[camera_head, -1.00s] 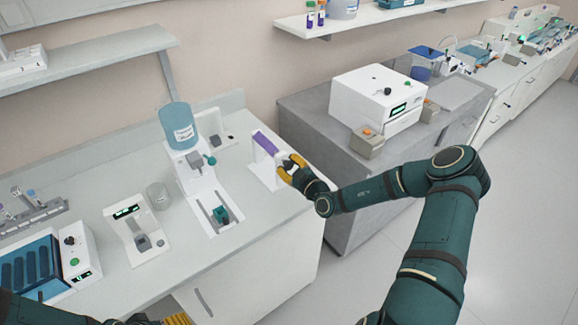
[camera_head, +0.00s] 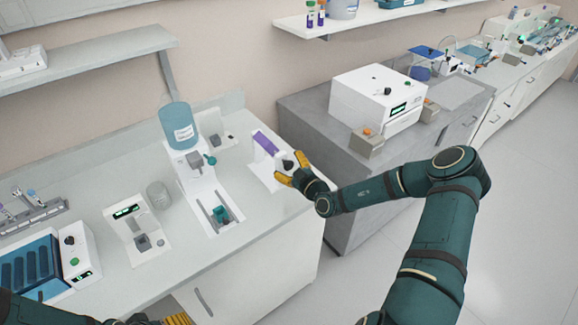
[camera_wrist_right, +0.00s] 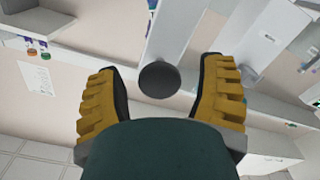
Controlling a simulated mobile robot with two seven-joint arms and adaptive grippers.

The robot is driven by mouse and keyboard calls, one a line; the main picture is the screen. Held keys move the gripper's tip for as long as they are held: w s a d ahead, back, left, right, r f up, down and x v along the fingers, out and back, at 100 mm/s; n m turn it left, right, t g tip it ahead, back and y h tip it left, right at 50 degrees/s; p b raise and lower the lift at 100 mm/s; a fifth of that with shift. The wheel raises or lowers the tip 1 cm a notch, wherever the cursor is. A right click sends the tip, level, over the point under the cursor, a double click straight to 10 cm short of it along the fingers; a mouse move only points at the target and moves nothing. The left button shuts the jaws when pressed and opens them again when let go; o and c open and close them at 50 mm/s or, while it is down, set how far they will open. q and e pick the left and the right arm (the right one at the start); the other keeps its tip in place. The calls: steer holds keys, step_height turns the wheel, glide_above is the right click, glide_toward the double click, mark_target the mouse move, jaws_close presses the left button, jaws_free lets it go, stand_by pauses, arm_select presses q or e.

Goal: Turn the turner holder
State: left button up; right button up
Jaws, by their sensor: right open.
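The turner holder (camera_head: 258,173) is a white stand with a purple tube-like part (camera_head: 265,142) on its upper side, at the right end of the white bench. A dark round knob (camera_head: 288,165) sits on its right side. My right gripper (camera_head: 290,168) is open at this knob. In the right wrist view the dark knob (camera_wrist_right: 160,80) lies between the two spread yellow fingers, with gaps on both sides. My left gripper (camera_head: 177,320) shows only as yellow finger parts at the bottom edge, mostly cut off.
A white dispenser with a blue bottle (camera_head: 177,125) stands left of the holder. A glass beaker (camera_head: 158,195) and a small display device (camera_head: 130,230) are farther left. A grey bench with a white box machine (camera_head: 375,100) lies to the right.

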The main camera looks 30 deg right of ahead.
steer(key=s, duration=1.2)
steer(key=shift+d, duration=0.45)
